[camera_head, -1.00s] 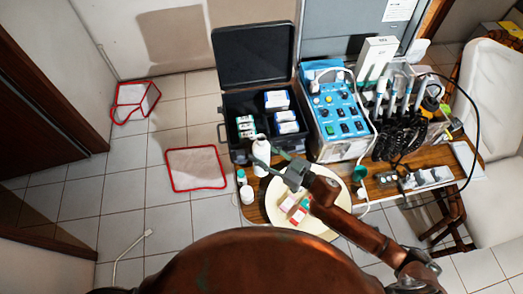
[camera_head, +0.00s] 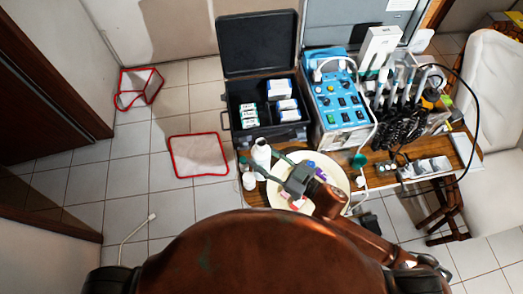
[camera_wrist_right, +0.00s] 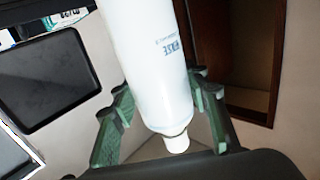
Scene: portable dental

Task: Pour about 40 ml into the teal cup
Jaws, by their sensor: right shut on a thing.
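My right gripper (camera_head: 266,163) has its green fingers shut around a white bottle (camera_head: 261,153) at the table's left end. The bottle looks about upright in the head view. In the right wrist view the bottle (camera_wrist_right: 150,65) lies between both green fingers (camera_wrist_right: 160,115), with printed text on its side and a narrow white end at the bottom. A small round teal thing (camera_head: 359,160), which looks like the teal cup, is right of the cream plate; its inside is too small to read. My left gripper is out of view.
A cream round plate (camera_head: 340,180) with small items lies under my right gripper. A small white bottle (camera_head: 249,181) stands at the table's left edge. Behind are an open black case (camera_head: 235,97) and a blue control unit (camera_head: 338,98). Cords hang near the teal thing.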

